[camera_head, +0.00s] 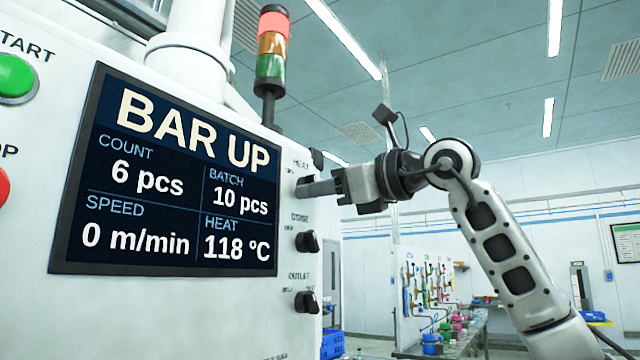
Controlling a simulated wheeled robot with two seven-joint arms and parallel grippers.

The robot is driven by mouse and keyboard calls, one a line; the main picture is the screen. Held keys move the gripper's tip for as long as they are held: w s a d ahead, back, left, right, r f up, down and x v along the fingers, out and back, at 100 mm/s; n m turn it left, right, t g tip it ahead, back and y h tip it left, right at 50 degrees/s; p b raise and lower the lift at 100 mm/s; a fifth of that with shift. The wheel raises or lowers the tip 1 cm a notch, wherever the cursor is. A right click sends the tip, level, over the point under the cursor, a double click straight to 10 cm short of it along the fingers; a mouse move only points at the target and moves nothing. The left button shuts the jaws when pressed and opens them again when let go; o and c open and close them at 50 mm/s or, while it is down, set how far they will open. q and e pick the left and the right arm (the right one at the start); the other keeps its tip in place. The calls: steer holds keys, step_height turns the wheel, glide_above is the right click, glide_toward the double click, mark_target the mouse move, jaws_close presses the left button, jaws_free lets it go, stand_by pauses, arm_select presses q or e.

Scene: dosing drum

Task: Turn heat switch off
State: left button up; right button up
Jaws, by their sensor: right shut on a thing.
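The white control panel (180,300) fills the left of the head view. The heat switch (305,181) is the top black knob at the panel's right edge, under the label HEAT. My right gripper (312,188) reaches in from the right with its fingertips at this knob and is shut on it. The fingers hide most of the knob, so its setting cannot be read. The screen (175,170) reads BAR UP, count 6 pcs, batch 10 pcs, speed 0 m/min and heat 118 °C. My left gripper is not in view.
Below are the dosing knob (307,242) and the outlet knob (306,302). A green start button (14,77) and a red button (2,187) are at the left edge. A signal tower (271,50) with its red top bright stands above. A bench (450,345) is behind.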

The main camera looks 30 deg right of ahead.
steer(key=shift+n, duration=0.8)
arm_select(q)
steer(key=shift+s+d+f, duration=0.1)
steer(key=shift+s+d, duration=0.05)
arm_select(e)
steer(key=o, duration=1)
steer(key=shift+c, duration=0.2)
arm_select(q)
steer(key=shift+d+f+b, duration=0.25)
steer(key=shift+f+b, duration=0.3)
steer(key=shift+b, duration=0.95)
arm_select(e)
steer(key=v, duration=1.6)
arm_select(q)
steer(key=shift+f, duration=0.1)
